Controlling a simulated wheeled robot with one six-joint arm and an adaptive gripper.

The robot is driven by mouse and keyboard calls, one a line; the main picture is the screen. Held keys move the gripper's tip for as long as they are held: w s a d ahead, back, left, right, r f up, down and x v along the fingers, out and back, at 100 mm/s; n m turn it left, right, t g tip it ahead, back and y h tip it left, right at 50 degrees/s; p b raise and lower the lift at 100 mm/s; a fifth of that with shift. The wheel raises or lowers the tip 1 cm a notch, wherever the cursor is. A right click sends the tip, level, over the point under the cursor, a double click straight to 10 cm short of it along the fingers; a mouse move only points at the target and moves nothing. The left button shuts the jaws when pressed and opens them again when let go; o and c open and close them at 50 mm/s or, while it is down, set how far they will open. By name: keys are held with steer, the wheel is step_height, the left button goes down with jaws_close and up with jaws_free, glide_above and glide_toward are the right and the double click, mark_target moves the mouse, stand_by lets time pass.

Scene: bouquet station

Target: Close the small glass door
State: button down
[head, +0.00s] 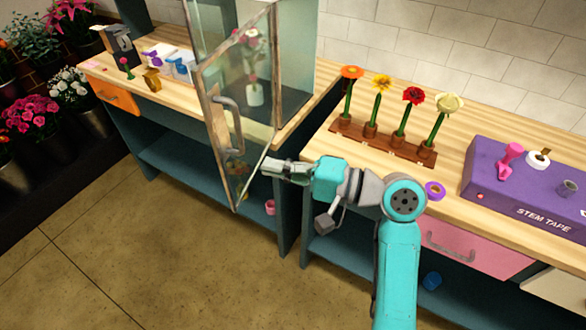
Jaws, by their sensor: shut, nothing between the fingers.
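The small glass door (245,165) stands swung out from the front of a glass-sided cabinet (298,50). It has a wooden frame and a pale curved handle (230,125) on its left part. My gripper (268,166) is shut and empty. In the picture it lies at the lower right edge of the door, below and right of the handle. I cannot tell whether it touches the door. A vase with pink and white flowers (253,80) shows through the glass inside the cabinet.
A wooden rack (385,147) with several single flowers stands on the right counter. Beside it are a purple stem tape box (520,190) and a purple ring (434,190). Small items, including a gold block (152,80), lie on the left counter. The floor in front (150,220) is clear.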

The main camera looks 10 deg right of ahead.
mark_target(221, 156)
steer(key=x, duration=0.8)
steer(key=shift+f, duration=0.1)
steer(key=shift+a, duration=0.15)
steer(key=shift+a, duration=0.1)
